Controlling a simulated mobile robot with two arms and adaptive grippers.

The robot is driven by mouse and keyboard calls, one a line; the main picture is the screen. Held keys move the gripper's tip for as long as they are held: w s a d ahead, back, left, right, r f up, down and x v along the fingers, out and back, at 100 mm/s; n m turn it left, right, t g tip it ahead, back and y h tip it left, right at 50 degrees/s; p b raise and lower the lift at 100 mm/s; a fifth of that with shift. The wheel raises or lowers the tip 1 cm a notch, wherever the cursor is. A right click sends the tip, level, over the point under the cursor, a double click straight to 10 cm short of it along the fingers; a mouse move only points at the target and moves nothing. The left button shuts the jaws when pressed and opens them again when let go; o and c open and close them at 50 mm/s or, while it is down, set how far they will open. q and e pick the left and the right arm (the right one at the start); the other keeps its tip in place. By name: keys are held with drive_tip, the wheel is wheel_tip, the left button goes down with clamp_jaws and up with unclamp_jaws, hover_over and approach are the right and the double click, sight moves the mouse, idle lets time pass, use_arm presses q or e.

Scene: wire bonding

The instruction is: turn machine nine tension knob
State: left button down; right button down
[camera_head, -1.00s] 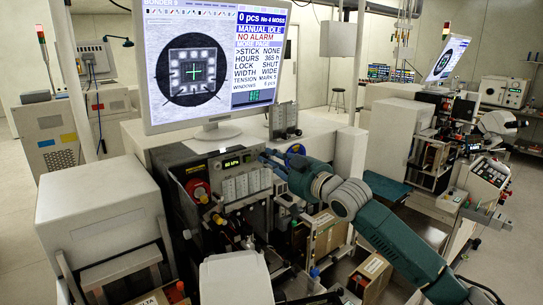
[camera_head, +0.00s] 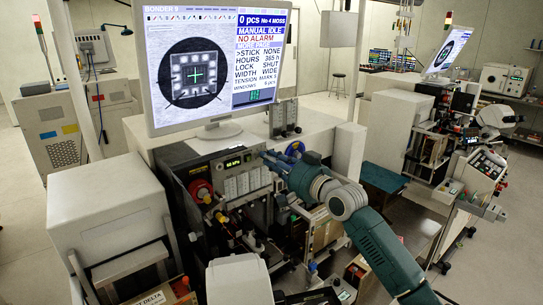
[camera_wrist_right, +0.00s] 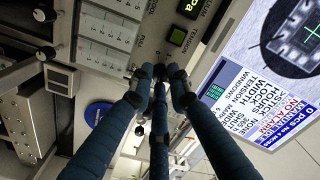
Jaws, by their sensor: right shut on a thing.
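The bonder's front panel (camera_head: 228,172), under the "BONDER 9" monitor (camera_head: 218,65), carries switches, a small green display and knobs. My right gripper (camera_head: 270,160) is at the right part of this panel. In the right wrist view its three blue fingers close together (camera_wrist_right: 159,76) against the pale panel (camera_wrist_right: 110,62), near a "TENSION" label (camera_wrist_right: 190,38). The gripper is shut on a small knob, which the fingertips almost wholly hide. The knob's turn angle cannot be seen. My left gripper is not in view.
Black knobs (camera_wrist_right: 46,53) stand out from the panel. A pale box-shaped housing (camera_head: 105,215) is at left. A second bonder (camera_head: 440,125) stands at right.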

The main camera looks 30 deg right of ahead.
drive_tip(key=shift+d+r+m, duration=0.15)
drive_tip(key=shift+r+m, duration=0.15)
drive_tip(key=shift+r, duration=0.15)
drive_tip(key=c, duration=1.7)
unclamp_jaws()
drive_tip(key=shift+o, duration=0.2)
drive_tip(key=s, duration=1.1)
drive_tip(key=shift+s+d+f, duration=0.25)
drive_tip(key=shift+s+d, duration=0.1)
drive_tip(key=shift+d, duration=0.05)
drive_tip(key=shift+w, duration=0.1)
